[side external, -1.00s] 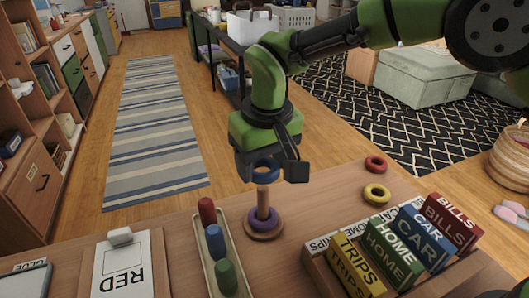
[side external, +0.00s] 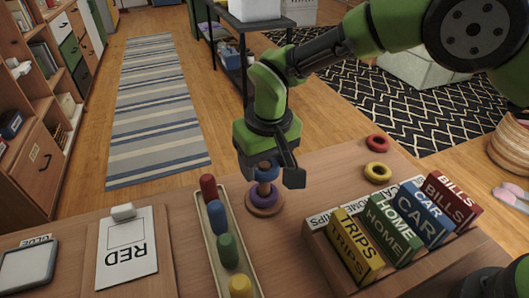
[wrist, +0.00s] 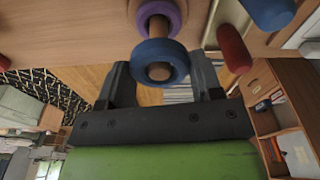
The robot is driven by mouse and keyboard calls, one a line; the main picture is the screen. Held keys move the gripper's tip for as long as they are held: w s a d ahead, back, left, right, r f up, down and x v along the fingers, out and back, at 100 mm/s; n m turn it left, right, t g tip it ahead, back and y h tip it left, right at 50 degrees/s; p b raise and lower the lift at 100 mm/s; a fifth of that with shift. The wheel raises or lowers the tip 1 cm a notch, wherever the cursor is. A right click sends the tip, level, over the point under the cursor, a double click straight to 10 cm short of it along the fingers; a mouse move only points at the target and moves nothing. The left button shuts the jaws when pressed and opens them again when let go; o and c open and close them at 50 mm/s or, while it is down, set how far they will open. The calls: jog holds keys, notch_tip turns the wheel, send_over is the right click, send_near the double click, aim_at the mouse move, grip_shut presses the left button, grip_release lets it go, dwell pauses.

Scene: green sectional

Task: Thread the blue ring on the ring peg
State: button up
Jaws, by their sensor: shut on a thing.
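The blue ring (side external: 266,173) is held between the jaws of my gripper (side external: 270,176), which is shut on it. The ring also shows in the wrist view (wrist: 146,53), with a dark finger on each side. It is around the upper part of the wooden ring peg (side external: 264,188); the peg's round top (wrist: 158,72) shows in the ring's hole. A purple ring (side external: 264,198) lies low on the same peg, on its round base. In the side view, a short stretch of peg shows between the two rings.
A red ring (side external: 378,142) and a yellow ring (side external: 377,172) lie on the table to the right. A tray of coloured cylinders (side external: 227,247) is close on the left. A clipboard (side external: 126,255) lies at left.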

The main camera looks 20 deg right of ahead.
aim_at(265, 181)
jog(key=shift+f, duration=2.45)
jog(key=shift+f, duration=0.15)
jog(key=o, duration=1)
jog(key=r, duration=0.7)
jog(key=s+r, duration=0.1)
jog(key=r, duration=0.2)
jog(key=shift+s+r, duration=0.1)
jog(key=shift+r, duration=0.15)
jog(key=shift+d, duration=0.1)
